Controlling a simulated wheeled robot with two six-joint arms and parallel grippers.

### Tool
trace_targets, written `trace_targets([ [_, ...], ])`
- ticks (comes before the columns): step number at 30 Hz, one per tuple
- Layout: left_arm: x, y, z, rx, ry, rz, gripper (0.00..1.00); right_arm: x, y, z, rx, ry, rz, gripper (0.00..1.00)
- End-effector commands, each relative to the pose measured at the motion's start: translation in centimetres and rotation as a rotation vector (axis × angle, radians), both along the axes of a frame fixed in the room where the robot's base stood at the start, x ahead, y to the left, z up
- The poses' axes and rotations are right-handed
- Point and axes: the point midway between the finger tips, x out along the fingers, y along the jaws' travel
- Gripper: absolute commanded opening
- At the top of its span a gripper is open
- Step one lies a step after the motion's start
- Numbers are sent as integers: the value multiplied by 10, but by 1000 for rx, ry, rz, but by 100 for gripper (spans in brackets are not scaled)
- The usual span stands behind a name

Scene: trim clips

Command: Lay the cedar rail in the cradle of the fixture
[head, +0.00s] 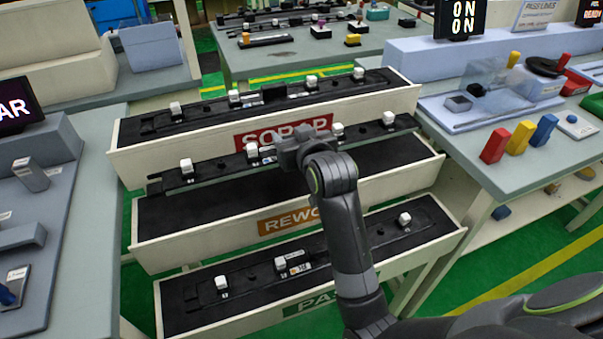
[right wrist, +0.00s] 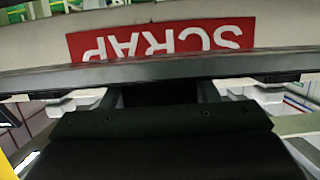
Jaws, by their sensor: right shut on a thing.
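My right gripper (head: 291,152) is shut on a long dark rail (head: 220,168) with several white clips along it. The rail is held roughly level above the rework bin (head: 190,225), just in front of the scrap bin's red label. The right wrist view shows the rail's edge (right wrist: 200,70) running across between the fingers, with white clips at both sides. No marking shows whether this is the cedar rail. A grey stepped block (head: 50,150) stands on the left bench, partly cut off; I cannot tell whether it is the fixture, and no cradle is clearly visible. My left gripper is out of view.
The scrap bin (head: 130,158) behind and the pass bin (head: 180,325) in front each hold a dark rail with white clips. The right bench (head: 450,150) carries red, yellow and blue blocks and a tray. A screen reading "AR" (head: 18,108) stands at left.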

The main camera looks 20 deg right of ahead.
Motion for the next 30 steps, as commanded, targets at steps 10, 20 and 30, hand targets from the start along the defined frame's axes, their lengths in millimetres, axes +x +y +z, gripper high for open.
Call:
trace_targets([
  [10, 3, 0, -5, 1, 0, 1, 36, 0, 0, -47, 0, 1, 1, 23],
  [20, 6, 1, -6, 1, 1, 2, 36, 0, 0, -76, 0, -2, 0, 23],
  [30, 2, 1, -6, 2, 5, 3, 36, 0, 0, -79, 0, 0, 0, 61],
])
